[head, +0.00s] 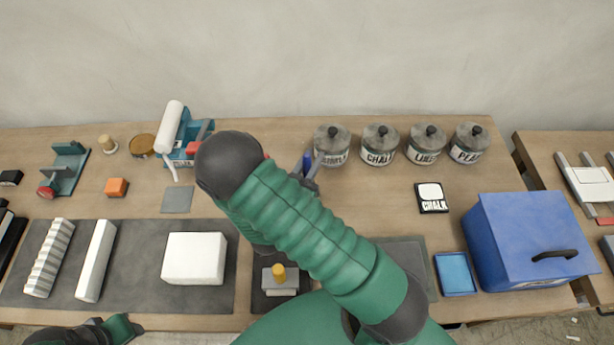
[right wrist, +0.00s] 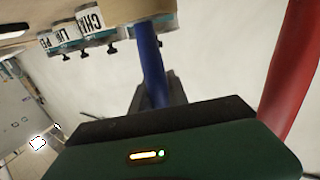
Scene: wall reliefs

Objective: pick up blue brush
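The blue brush (head: 307,161) shows in the head view as a short upright blue handle just right of my right forearm. My right gripper (head: 306,173) has its grey fingers around this handle. In the right wrist view the blue brush (right wrist: 151,62) runs up from between the dark fingers of the right gripper (right wrist: 157,92), which look shut on it. The brush's other end is hidden. Part of my left arm shows at the lower left edge of the head view, but its fingers do not.
Several labelled jars (head: 380,146) stand right of the gripper. A red rod (right wrist: 292,75) is close by in the right wrist view. A white block (head: 194,258), a chalk box (head: 432,197) and a blue box (head: 528,240) are on the bench. My right arm hides the bench's middle.

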